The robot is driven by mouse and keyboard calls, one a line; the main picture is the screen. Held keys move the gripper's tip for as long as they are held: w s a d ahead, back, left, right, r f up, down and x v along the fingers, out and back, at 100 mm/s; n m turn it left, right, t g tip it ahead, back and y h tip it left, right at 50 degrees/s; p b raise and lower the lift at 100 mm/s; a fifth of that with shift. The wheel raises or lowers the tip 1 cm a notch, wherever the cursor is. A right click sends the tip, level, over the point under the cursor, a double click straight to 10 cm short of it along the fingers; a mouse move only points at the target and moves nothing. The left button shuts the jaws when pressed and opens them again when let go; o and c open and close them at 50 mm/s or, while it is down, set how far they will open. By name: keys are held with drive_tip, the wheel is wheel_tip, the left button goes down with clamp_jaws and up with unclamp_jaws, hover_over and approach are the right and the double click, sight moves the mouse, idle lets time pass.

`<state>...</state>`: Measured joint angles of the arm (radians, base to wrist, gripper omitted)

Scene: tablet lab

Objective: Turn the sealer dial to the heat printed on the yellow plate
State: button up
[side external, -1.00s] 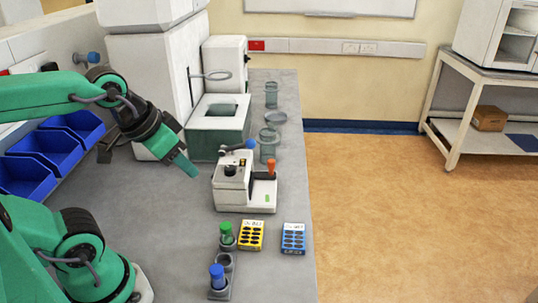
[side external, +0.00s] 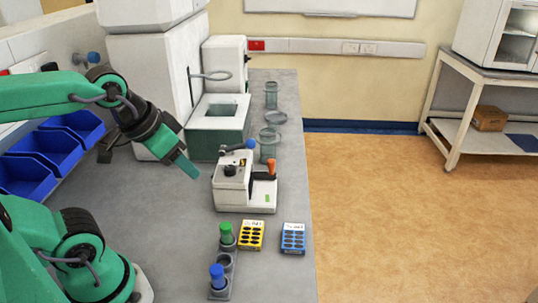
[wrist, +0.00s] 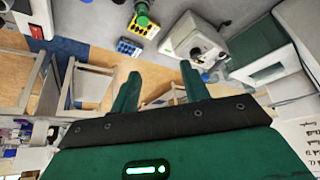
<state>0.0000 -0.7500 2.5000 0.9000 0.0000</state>
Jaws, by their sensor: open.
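The sealer (side external: 232,196) is a white machine on the grey bench with a blue-knobbed lever and an orange handle. Its black dial (side external: 231,170) sits on top at the left; its pointer and marks are too small to read. The yellow plate (side external: 251,236) lies in front of the sealer; its print is not legible. My gripper (side external: 189,168) is left of the sealer and above the bench, apart from the dial. In the wrist view my gripper (wrist: 160,86) is open and empty, with the sealer (wrist: 187,36) and yellow plate (wrist: 144,27) beyond the fingers.
A blue plate (side external: 293,239) lies right of the yellow one. A rack with green-capped (side external: 226,229) and blue-capped (side external: 217,271) tubes stands at the front. A green-grey box (side external: 218,142) and glass jars stand behind the sealer.

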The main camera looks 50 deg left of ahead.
drive_tip(key=shift+w, duration=0.75)
drive_tip(key=n+g, duration=0.4)
drive_tip(key=g, duration=0.1)
approach(230, 167)
drive_tip(key=shift+d+f, duration=0.1)
drive_tip(key=shift+f, duration=0.15)
drive_tip(key=shift+w+f+n+g, duration=0.2)
drive_tip(key=shift+n+g, duration=0.1)
drive_tip(key=shift+f, duration=0.1)
drive_tip(key=shift+f, duration=3.8)
drive_tip(key=c, duration=1)
